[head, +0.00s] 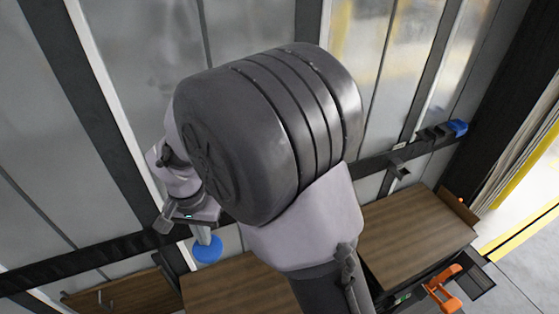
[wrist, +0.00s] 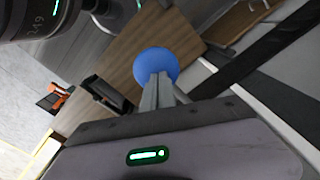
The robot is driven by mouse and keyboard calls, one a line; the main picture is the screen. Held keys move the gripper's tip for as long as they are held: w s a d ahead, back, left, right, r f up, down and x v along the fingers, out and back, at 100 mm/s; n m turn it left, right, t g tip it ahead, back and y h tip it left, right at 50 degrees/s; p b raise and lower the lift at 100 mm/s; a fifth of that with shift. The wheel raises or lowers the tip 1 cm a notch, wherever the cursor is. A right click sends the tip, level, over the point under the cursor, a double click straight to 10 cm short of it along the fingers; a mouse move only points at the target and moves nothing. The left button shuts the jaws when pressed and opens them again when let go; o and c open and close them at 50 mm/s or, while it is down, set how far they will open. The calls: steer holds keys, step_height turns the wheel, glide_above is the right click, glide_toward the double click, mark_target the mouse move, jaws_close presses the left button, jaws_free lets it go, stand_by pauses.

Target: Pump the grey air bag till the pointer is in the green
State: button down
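My gripper (head: 203,236) hangs at the left of the head view, pointing down. In the wrist view its two grey fingers (wrist: 158,92) lie close together, with nothing visible between them. A round blue disc (wrist: 157,62) shows just past the fingertips in the wrist view. It also shows in the head view (head: 207,251). I cannot tell whether the fingers touch it. I cannot make out the grey air bag, its pointer or a green zone in either view. My own arm covers the middle of the head view.
Brown wooden tops stand below, one at right (head: 420,235) and one at lower middle (head: 235,288). An orange object (head: 442,287) sits beside the right one. A dark rail (head: 120,248) crosses the grey panelled wall. Another blue part (head: 457,128) sits on the rail. Open floor lies far right.

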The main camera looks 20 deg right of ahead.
step_height(320, 180, up, 7)
steer(key=p, duration=0.4)
steer(key=shift+p, duration=0.3)
steer(key=shift+f, duration=0.15)
steer(key=s+d+r+n+t+y, duration=0.1)
steer(key=s+d+r+t, duration=0.3)
steer(key=s+r, duration=0.4)
steer(key=s+d+r+n+t+y, duration=0.1)
steer(key=s+d+r+t, duration=0.25)
steer(key=s+r, duration=0.5)
step_height(320, 180, down, 35)
steer(key=g+b, duration=0.1)
steer(key=b, duration=3.2)
steer(key=shift+s+d+g+b, duration=0.3)
steer(key=shift+s+d+g, duration=0.05)
steer(key=shift+d, duration=0.1)
steer(key=shift+f, duration=0.1)
